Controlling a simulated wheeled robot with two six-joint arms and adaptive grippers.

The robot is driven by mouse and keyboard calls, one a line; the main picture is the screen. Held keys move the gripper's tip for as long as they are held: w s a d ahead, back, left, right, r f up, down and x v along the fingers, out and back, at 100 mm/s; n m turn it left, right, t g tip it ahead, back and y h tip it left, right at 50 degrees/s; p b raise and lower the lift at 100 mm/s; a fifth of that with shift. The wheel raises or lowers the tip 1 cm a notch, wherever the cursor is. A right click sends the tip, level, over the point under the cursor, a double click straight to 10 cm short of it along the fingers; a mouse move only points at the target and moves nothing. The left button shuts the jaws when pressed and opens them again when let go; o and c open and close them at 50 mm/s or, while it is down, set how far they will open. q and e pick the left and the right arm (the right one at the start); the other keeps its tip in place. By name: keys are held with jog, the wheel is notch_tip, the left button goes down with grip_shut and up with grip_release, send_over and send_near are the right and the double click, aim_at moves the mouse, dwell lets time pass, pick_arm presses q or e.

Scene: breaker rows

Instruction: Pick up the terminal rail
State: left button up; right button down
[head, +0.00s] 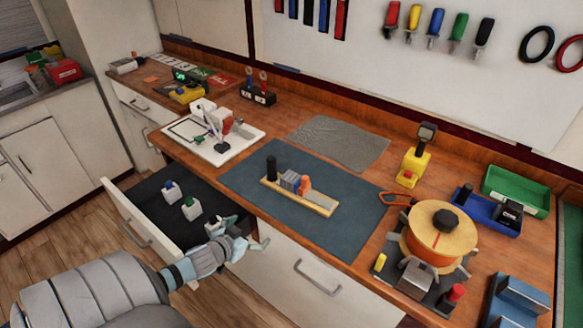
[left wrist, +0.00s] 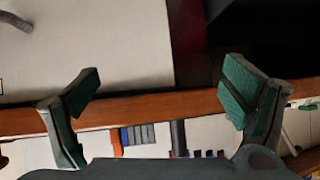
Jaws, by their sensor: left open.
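The terminal rail (head: 318,207) is a pale yellow strip lying on the dark blue-grey mat (head: 345,228). It carries a black upright post (head: 271,168), grey blocks (head: 290,180) and an orange block (head: 305,184). My left gripper (head: 245,233) is open and empty, in front of the counter's edge near the open drawer, apart from the rail and lower left of it. In the left wrist view its two green-padded fingers (left wrist: 163,92) are spread wide. Beyond them, grey blocks (left wrist: 138,135) show past the wooden edge, partly cut off by my gripper body. My right gripper is not in view.
The open drawer (head: 150,200) holds two small blocks (head: 191,208) beside my left gripper. A white board with a small device (head: 215,135) stands left of the mat. A cable spool (head: 440,235) stands to its right. A grey cloth (head: 340,142) lies behind.

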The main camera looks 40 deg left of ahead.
aim_at(292, 182)
pick_arm(q)
jog(key=w+d+r+t, duration=0.1)
jog(key=w+r, duration=0.1)
jog(key=r, duration=0.2)
jog(key=w+d+r+t+h, duration=0.1)
jog(key=r, duration=0.4)
jog(key=w+d+r, duration=0.2)
jog(key=r, duration=0.3)
jog(key=shift+w+m+t+h, duration=0.3)
jog(key=shift+t, duration=0.1)
jog(key=b+x, duration=0.1)
jog(key=x, duration=0.1)
jog(key=b+x, duration=0.2)
jog(key=shift+d+f, duration=0.1)
jog(key=shift+f, duration=0.3)
jog(key=b+x, duration=0.1)
jog(key=x, duration=0.2)
jog(key=b+x, duration=0.1)
jog(key=x, duration=0.2)
jog(key=r+b+x, duration=0.1)
jog(key=x, duration=0.2)
jog(key=shift+w+f+b, duration=0.1)
jog(key=shift+w+b, duration=0.2)
jog(key=shift+w, duration=0.1)
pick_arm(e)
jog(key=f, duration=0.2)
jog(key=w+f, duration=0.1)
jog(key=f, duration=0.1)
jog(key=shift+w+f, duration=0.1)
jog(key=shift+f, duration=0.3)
